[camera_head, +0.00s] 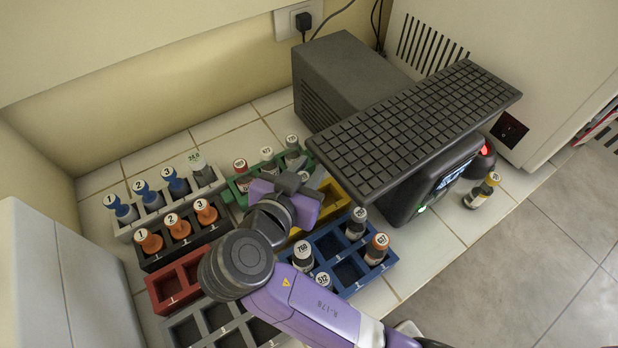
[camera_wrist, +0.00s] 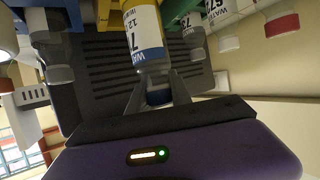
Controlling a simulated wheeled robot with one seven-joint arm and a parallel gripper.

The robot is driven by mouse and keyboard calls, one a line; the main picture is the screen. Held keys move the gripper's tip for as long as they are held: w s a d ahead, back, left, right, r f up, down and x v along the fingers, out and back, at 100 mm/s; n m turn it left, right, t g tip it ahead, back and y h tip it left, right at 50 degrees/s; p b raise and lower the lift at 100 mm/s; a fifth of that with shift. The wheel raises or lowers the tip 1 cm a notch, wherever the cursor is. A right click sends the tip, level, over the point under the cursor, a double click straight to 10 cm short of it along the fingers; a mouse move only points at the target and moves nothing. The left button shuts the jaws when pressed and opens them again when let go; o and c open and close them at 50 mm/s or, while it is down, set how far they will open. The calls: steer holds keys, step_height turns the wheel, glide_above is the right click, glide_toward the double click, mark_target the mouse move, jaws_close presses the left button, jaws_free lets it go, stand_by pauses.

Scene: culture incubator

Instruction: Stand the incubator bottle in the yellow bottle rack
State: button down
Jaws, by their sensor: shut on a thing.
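The yellow bottle rack (camera_head: 334,200) lies between the green and blue racks in the head view. My wrist covers its left part and hides the held bottle there. A yellow strip of rack (camera_wrist: 108,14) shows beside the bottle in the wrist view. I cannot tell whether the bottle's base is inside a slot.
A green rack (camera_head: 228,186) with several bottles stands behind, and a blue rack (camera_head: 347,290) with several bottles in front. A dark device with a grid platform (camera_head: 415,125) overhangs the right. Further racks fill the left.

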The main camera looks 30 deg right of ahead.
steer(key=shift+f, duration=2.25)
steer(key=shift+f, duration=0.1)
steer(key=c, duration=1.2)
jaws_free()
steer(key=shift+o, duration=0.2)
steer(key=b+v, duration=0.1)
steer(key=v, duration=1.1)
steer(key=shift+s+a, duration=0.1)
